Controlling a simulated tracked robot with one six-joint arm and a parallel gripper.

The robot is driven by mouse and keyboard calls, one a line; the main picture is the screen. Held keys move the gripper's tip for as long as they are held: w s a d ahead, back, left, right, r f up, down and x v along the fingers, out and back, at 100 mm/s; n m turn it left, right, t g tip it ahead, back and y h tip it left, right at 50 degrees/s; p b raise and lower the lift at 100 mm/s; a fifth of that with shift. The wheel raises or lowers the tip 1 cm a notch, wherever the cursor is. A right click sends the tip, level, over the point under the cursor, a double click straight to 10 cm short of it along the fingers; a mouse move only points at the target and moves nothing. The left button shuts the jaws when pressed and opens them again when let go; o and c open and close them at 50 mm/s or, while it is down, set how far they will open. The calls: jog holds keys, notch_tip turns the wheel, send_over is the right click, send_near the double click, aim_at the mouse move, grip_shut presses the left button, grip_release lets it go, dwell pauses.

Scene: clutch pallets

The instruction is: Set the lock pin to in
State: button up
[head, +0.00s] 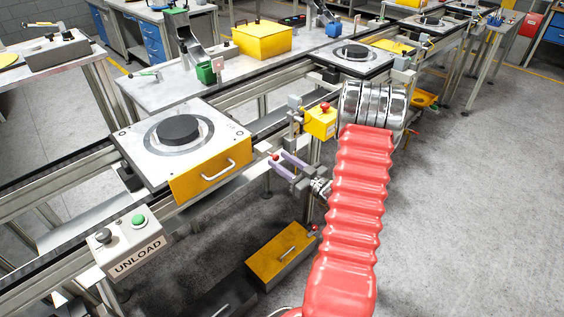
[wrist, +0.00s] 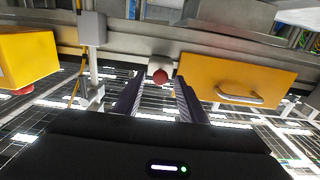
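A red ball knob (wrist: 160,76), which I take to be the lock pin's, sticks out from the rail's side next to the yellow front plate with a handle (wrist: 238,82). In the head view the knob (head: 275,157) is small, just right of the pallet (head: 180,137). My gripper (wrist: 159,88) is open, one finger on each side of the knob in the wrist view. In the head view my gripper (head: 275,161) has its fingertips close to the knob. I cannot tell whether they reach around it, or how far in the pin is.
A yellow box with a red button (head: 320,121) stands close beside my arm; it also shows at the wrist view's left (wrist: 25,60). A grey post box (wrist: 93,28) is left of the fingers. The UNLOAD box (head: 127,243) is at front left. A yellow case (head: 280,254) is low down.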

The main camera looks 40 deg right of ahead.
jog(key=shift+w, duration=0.1)
jog(key=shift+c, duration=0.4)
grip_shut()
